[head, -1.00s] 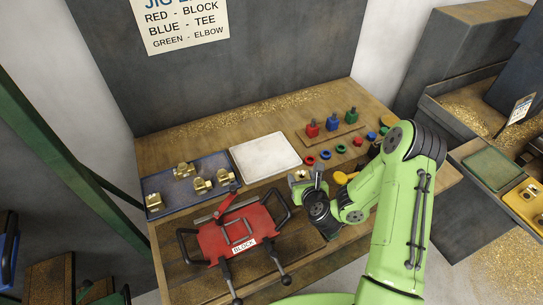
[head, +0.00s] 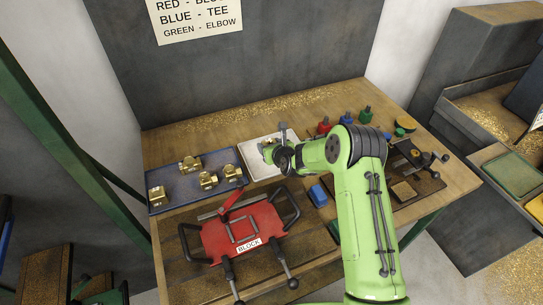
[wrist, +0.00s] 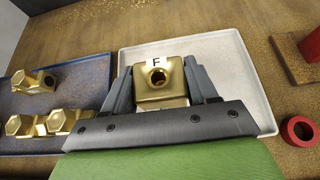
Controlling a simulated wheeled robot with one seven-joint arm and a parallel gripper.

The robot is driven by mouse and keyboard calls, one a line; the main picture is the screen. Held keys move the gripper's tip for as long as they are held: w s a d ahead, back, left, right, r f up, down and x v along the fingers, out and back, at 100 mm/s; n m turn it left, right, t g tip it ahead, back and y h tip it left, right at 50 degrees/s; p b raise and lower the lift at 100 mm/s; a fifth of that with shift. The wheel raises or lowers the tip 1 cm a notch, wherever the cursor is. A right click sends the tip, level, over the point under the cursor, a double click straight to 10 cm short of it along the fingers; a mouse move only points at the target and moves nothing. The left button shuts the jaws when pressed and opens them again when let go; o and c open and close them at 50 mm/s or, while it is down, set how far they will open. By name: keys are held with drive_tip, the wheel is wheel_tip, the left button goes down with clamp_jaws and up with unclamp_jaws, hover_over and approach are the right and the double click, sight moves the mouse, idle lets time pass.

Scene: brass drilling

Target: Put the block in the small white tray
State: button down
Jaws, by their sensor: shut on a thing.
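A brass block (wrist: 160,78) marked "F", with a round hole in its face, is between the two grey fingers of my gripper (wrist: 163,88) in the wrist view. My gripper is shut on it. The small white tray (wrist: 240,75) lies behind and under the block, and the block appears over the tray's inside. I cannot tell whether it touches the tray floor. In the head view my gripper (head: 275,146) is over the white tray (head: 252,151), and my arm hides the tray's right part.
A blue tray (head: 171,198) with several brass fittings stands left of the white tray. A red jig (head: 240,232) labelled "BLOCK" is in front. A blue piece (head: 318,195) sits to its right. Red, blue and green pieces (head: 345,118) stand at the back right.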

wheel_tip(320, 180, down, 5)
drive_tip(key=shift+w+r, duration=0.1)
drive_tip(key=shift+f+b, duration=0.2)
drive_tip(key=shift+b, duration=0.15)
drive_tip(key=shift+c, duration=1.6)
unclamp_jaws()
